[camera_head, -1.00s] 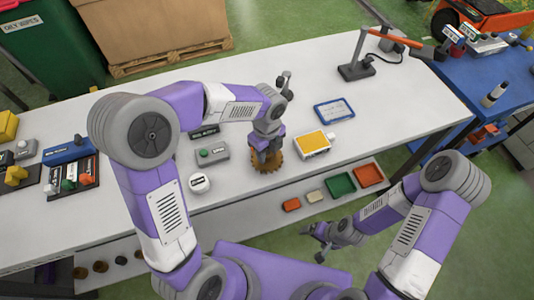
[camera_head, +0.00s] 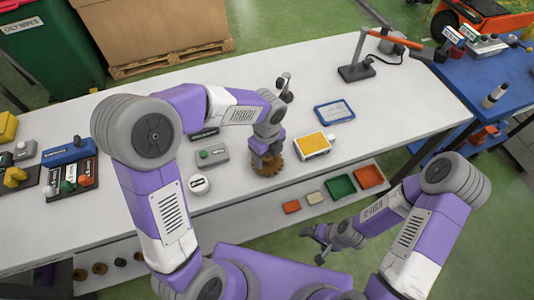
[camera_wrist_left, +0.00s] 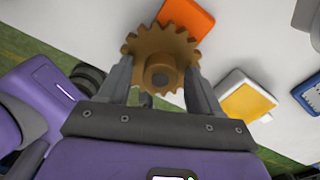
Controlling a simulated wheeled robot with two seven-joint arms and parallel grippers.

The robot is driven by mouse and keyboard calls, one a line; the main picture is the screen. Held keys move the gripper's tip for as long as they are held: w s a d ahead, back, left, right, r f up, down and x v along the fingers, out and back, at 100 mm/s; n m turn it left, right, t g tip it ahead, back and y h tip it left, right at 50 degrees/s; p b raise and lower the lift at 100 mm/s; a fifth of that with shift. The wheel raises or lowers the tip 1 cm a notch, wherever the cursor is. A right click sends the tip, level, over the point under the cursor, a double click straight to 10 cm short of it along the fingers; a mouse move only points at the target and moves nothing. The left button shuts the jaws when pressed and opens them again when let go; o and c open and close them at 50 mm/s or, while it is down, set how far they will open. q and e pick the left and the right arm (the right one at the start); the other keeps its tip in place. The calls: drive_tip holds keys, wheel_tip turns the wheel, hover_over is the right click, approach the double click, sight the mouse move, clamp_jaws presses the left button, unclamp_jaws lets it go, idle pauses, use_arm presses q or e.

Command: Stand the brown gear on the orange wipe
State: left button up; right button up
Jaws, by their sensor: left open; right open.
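The brown gear (camera_head: 268,168) is on the white bench beneath my left gripper (camera_head: 265,154). In the left wrist view the toothed face and round hub of the gear (camera_wrist_left: 160,65) face the camera, between the two fingers of the left gripper (camera_wrist_left: 160,88). That gripper is open; finger contact with the gear is unclear. The orange wipe (camera_wrist_left: 187,17) is a flat orange piece just beyond the gear in the left wrist view. I cannot make it out in the head view, where my arm may hide it. My right gripper (camera_head: 318,242) is open and empty, in front of the bench.
A white-and-yellow box (camera_head: 314,144) and a blue-framed card (camera_head: 334,111) lie right of the gear. A grey green-button box (camera_head: 211,155) and a white round item (camera_head: 199,184) lie left. A lamp stand (camera_head: 356,72) is at the back right. Bins, including green (camera_head: 341,186), sit below the front edge.

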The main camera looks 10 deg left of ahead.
use_arm(q)
wheel_tip(320, 180, up, 12)
drive_tip(key=p, duration=0.3)
use_arm(e)
wheel_tip(320, 180, up, 3)
drive_tip(key=shift+r, duration=0.1)
drive_tip(key=shift+s, duration=0.1)
